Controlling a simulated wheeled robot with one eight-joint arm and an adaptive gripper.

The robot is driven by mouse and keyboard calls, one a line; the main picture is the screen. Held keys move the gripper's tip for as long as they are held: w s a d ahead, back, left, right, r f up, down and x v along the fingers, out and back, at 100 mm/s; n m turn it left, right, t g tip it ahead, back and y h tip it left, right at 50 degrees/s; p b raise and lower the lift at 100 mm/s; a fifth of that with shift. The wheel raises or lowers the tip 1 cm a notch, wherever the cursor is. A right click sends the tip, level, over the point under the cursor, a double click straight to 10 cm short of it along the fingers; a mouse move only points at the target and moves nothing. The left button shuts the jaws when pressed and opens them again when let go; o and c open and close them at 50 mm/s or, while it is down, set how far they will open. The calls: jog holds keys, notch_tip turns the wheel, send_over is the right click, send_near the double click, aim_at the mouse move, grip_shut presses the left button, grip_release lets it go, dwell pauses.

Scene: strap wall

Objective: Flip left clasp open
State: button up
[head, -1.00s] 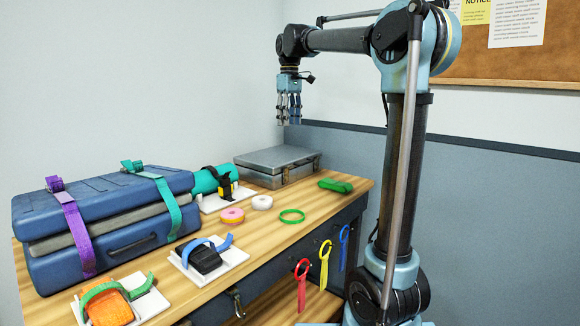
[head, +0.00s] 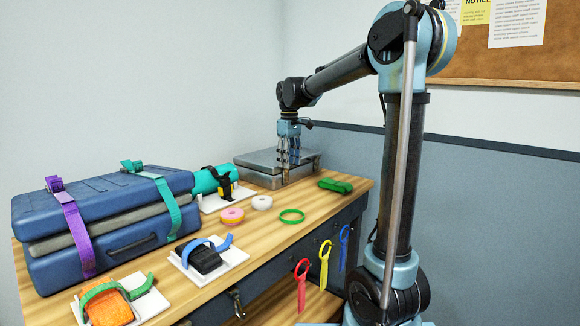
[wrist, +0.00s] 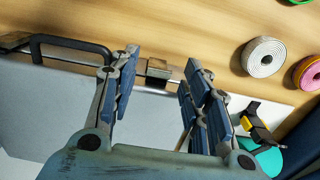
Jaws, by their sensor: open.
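A grey metal case (head: 255,164) lies shut at the far end of the bench. Its front edge, with a black handle (wrist: 70,44), runs across the wrist view. One metal clasp (wrist: 158,71) shows between my fingers in the wrist view, at the handle's right end. Another clasp-like fitting (wrist: 14,42) is partly cut off at the left edge. My gripper (head: 290,164) points down at the case's front edge in the head view. It also shows in the wrist view (wrist: 161,64), open, with fingers either side of the clasp. I cannot tell whether they touch it.
A white tape roll (head: 262,202), a pink and yellow roll (head: 232,215), a green ring (head: 291,216) and a green bundle (head: 335,185) lie nearby. A teal roll (head: 203,180) and strapped blue cases (head: 110,215) stand left. Bare wood (wrist: 190,30) lies before the case.

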jog(key=shift+f, duration=0.9)
grip_shut()
